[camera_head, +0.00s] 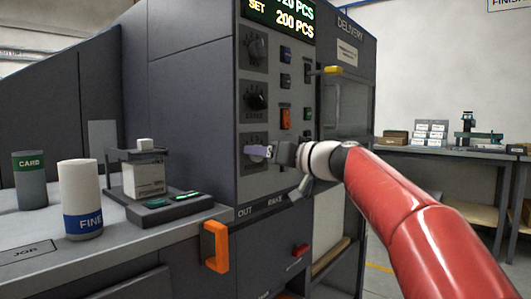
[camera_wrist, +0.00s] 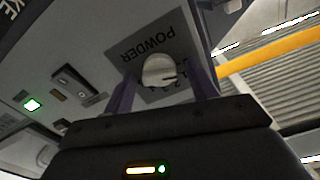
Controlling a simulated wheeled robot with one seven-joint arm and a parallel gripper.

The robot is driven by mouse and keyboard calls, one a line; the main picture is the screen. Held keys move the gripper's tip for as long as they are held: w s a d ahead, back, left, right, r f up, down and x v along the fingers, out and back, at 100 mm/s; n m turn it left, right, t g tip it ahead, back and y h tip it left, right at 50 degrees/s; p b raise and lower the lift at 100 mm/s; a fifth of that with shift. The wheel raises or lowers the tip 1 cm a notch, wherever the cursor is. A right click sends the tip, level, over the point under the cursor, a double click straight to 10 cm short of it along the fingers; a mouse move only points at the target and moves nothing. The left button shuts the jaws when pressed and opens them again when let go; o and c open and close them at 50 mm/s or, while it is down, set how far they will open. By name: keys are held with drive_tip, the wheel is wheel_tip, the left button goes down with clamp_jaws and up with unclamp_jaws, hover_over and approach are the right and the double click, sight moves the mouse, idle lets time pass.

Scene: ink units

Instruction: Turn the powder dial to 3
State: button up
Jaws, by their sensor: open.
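The powder dial (camera_wrist: 159,70) is a pale round knob with a dark pointer line. It sits on a dark plate marked POWDER, with small numerals beside it, partly hidden; the wrist view shows them upside down. My gripper (camera_wrist: 163,80) is open, with one purple finger on each side of the knob in that view. I cannot tell whether either finger touches it. In the head view my gripper (camera_head: 262,151) is at the lowest dial of the machine panel and hides most of that dial.
Two other dials, the upper (camera_head: 256,49) and the middle (camera_head: 257,96), sit above on the panel. An orange switch (camera_head: 285,118) is close to the right of them. A yellow lever (camera_head: 332,70) sticks out further right. An orange handle (camera_head: 215,246) projects below, by the bench with bottles.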

drive_tip(key=c, duration=1)
drive_tip(key=shift+m, duration=0.3)
drive_tip(key=shift+w+d+f+m+p, duration=0.1)
drive_tip(key=shift+m+p, duration=0.4)
drive_tip(key=shift+m, duration=3.75)
drive_tip(key=shift+f+m+p, duration=0.1)
drive_tip(key=shift+m+p, duration=0.4)
drive_tip(key=shift+m, duration=3.75)
